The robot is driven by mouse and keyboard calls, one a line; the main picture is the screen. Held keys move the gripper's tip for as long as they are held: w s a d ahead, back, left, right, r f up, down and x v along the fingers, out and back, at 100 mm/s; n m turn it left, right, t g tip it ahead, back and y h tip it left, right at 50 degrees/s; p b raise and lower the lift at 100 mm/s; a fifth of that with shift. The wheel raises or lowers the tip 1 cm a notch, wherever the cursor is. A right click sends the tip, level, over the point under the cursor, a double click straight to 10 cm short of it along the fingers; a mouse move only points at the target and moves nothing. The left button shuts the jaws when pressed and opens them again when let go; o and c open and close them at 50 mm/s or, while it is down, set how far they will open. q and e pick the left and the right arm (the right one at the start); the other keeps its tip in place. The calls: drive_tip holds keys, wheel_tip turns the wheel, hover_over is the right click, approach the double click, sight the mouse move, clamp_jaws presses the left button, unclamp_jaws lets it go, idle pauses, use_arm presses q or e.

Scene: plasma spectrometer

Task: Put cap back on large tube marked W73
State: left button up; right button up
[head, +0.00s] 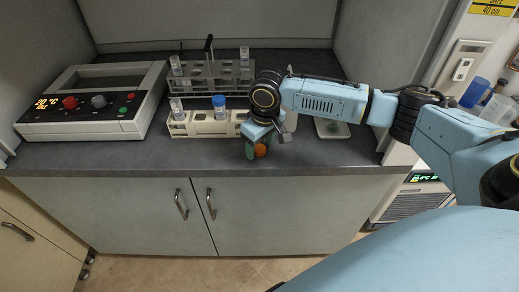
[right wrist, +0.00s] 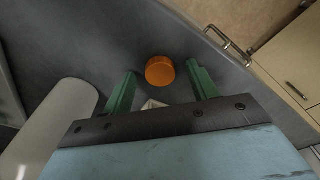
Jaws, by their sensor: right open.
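An orange cap (head: 260,150) lies near the front edge of the grey counter. My right gripper (head: 256,149) is just over it, pointing down. In the right wrist view the orange cap (right wrist: 160,70) shows between the two green fingers of the open right gripper (right wrist: 161,82), with a gap on both sides. A white rack (head: 205,128) holds an open tube (head: 177,106) at its left and a blue-capped tube (head: 219,103). A grey rack (head: 210,82) behind it holds more tubes (head: 176,66). No W73 mark is readable. My left gripper is out of view.
A white cylinder (right wrist: 50,125) stands close to the right gripper. A white balance-like plate (head: 332,130) lies right of it. The counter front between heater and gripper is clear.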

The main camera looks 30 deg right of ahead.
sight(260, 149)
drive_tip(key=c, duration=1.1)
drive_tip(key=shift+o, duration=0.2)
drive_tip(key=shift+r, duration=0.1)
wheel_tip(260, 149, up, 10)
drive_tip(key=p, duration=0.1)
drive_tip(key=shift+p, duration=0.3)
drive_tip(key=shift+a, duration=0.1)
